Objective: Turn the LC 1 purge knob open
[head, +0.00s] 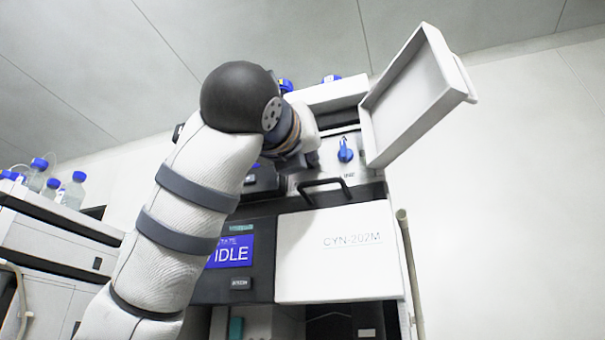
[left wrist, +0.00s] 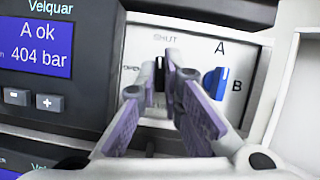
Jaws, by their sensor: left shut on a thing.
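A black knob (left wrist: 158,72) sits on a pale panel below the word SHUT, with a partly hidden word to its left. Its visible part stands about upright; the fingers hide the rest. My left gripper (left wrist: 160,88) is shut on this black knob, its purple-padded fingers on either side. In the head view my left gripper (head: 299,161) is at the panel, left of a blue knob, and my arm hides the black knob. No LC 1 label is readable.
The blue knob (head: 345,151), marked A and B in the left wrist view, is close to the right finger. An open white door (head: 420,95) stands right of the panel. A black handle (head: 325,184) juts out below. A blue screen (left wrist: 36,42) reads 404 bar.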

